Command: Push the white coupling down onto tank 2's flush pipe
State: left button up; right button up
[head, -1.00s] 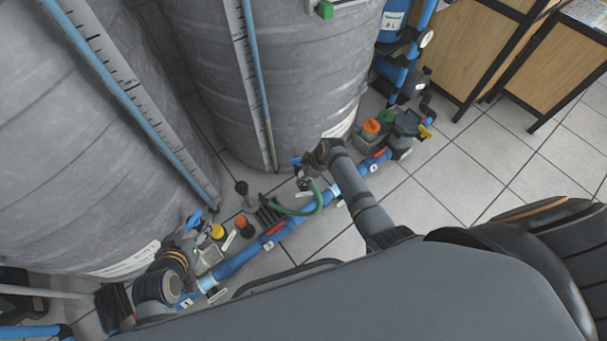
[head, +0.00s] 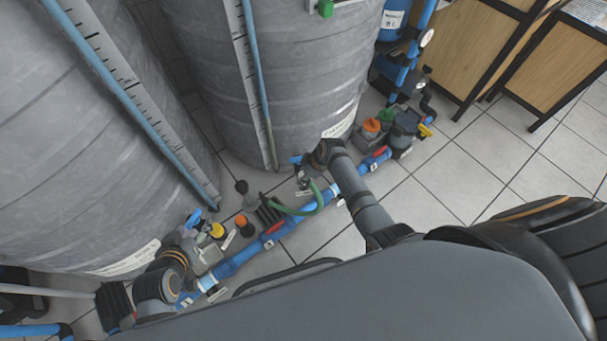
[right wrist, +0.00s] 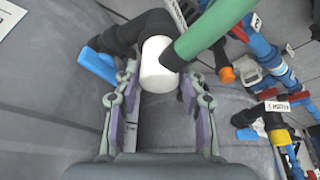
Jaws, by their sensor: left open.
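The white coupling (right wrist: 158,66) is between the fingertips of my right gripper (right wrist: 160,86) in the right wrist view, with both tips against its sides. A green hose (right wrist: 215,25) runs from it to the upper right. A black pipe (right wrist: 118,38) with a blue valve handle (right wrist: 97,68) meets it from behind; the coupling hides the joint, so I cannot tell how far it sits on the pipe. In the head view my right gripper (head: 305,181) is low beside the middle tank (head: 290,100), mostly hidden by its wrist. My left gripper (head: 205,258) is open near the left tank's foot.
Blue pipework (head: 240,260) with red valve handles runs along the floor in front of the tanks. Orange-capped (head: 371,125) and yellow-capped (head: 217,231) fittings stand close by. Tiled floor (head: 430,205) is clear to the right, before a wooden cabinet (head: 450,45).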

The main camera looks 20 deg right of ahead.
jog(key=o, duration=0.3)
jog(key=shift+o, duration=0.2)
jog(key=v, duration=1.2)
